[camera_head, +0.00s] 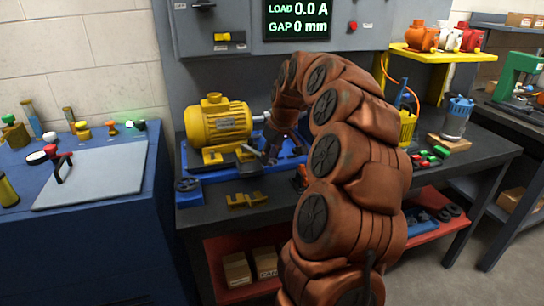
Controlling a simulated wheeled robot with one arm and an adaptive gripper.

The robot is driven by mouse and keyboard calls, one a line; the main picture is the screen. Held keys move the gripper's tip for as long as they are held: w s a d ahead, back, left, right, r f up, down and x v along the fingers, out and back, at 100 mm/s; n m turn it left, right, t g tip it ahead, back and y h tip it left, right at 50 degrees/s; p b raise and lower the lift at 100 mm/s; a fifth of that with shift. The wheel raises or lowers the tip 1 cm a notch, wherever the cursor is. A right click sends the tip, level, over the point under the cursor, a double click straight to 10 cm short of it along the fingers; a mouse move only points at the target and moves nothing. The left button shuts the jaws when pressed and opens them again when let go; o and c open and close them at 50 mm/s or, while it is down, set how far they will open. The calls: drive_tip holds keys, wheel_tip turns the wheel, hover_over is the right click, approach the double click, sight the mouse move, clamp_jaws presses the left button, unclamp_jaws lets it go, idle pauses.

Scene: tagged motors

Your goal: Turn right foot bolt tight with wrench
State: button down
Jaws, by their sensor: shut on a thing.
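A yellow motor (218,124) sits on a blue base (232,168) on the dark workbench. My gripper (270,158) is low at the motor's right end, close above the base. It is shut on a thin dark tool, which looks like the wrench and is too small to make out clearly. The right foot bolt is not clear to see beside the gripper. My brown arm hides the bench area right of the motor.
A yellow bracket (246,200) lies on the bench in front of the base. A panel display (297,18) reads LOAD 0.0 A and GAP 0 mm. A blue cabinet (90,240) stands left.

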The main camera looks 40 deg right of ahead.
drive_tip(key=shift+a+m+h+b, duration=0.3)
drive_tip(key=shift+a+m+b, duration=0.25)
drive_tip(key=shift+a+m, duration=0.35)
drive_tip(key=a, duration=0.1)
drive_tip(key=a+m+b, duration=0.1)
drive_tip(key=m, duration=0.1)
drive_tip(key=shift+w+a+f+h+b, duration=0.1)
drive_tip(key=shift+w+a+h+b, duration=0.15)
drive_tip(key=shift+a+h+b, duration=0.15)
drive_tip(key=shift+a, duration=0.1)
drive_tip(key=shift+w+a+m+g+h+b, duration=0.2)
drive_tip(key=shift+w+a+m+b, duration=0.1)
drive_tip(key=shift+a+m, duration=0.3)
drive_tip(key=shift+w+a+m+g+h+b, duration=0.15)
drive_tip(key=shift+w+a+m+h, duration=0.1)
drive_tip(key=shift+a+m, duration=0.35)
drive_tip(key=shift+d, duration=0.1)
drive_tip(key=shift+w, duration=0.1)
